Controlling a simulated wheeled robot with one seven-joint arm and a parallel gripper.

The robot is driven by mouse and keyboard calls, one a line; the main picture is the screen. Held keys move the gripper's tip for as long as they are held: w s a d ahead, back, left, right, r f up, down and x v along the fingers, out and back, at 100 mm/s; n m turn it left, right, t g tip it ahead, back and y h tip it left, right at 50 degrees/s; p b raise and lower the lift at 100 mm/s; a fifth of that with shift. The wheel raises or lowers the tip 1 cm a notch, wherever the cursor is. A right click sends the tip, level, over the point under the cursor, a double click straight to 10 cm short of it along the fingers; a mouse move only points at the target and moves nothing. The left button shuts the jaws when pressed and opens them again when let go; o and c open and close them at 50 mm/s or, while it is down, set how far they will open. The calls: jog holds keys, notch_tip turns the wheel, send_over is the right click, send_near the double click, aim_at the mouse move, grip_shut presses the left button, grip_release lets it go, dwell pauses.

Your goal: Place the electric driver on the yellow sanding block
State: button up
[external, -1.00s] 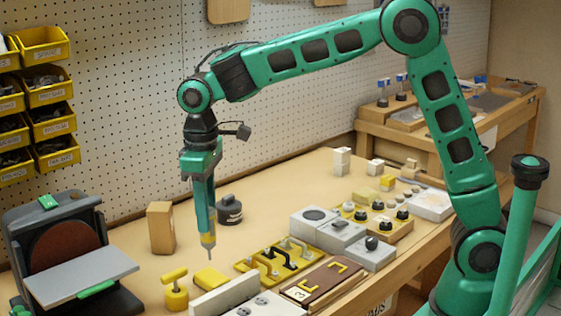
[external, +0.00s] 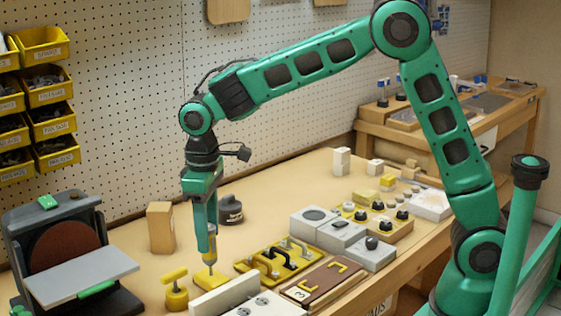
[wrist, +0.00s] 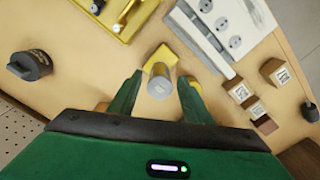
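The electric driver (external: 209,257) is grey with a yellow band. It stands about upright, tip down, over the yellow sanding block (external: 211,280) and appears to touch its top. In the wrist view, the driver's round grey end (wrist: 159,88) shows between my fingers, and the yellow block (wrist: 160,57) shows behind it. My gripper (external: 205,230) points straight down around the driver. In the wrist view, my gripper (wrist: 160,85) is open, with a gap between the driver and each finger. The exact contact of tip and block is too small to tell.
A yellow tray with handles (external: 278,262) is to the right. A wooden block (external: 160,228) and a dark round weight (external: 230,211) stand behind.

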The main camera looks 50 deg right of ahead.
notch_tip(320, 180, up, 12)
jog(key=shift+r, duration=0.15)
dwell(0.6)
jog(key=s+d+m, duration=0.3)
jog(key=s+d, duration=0.1)
jog(key=d, duration=1)
jog(key=s+d+m, duration=0.3)
jog(key=d, duration=1.1)
jog(key=s+d+f+m, duration=0.3)
jog(key=s+d, duration=0.4)
jog(key=s, duration=0.5)
jog(key=s+d+f+m, duration=0.4)
jog(key=s+d+f, duration=0.2)
jog(key=s, duration=0.6)
jog(key=shift+d+f, duration=0.2)
jog(key=shift+d, duration=0.7)
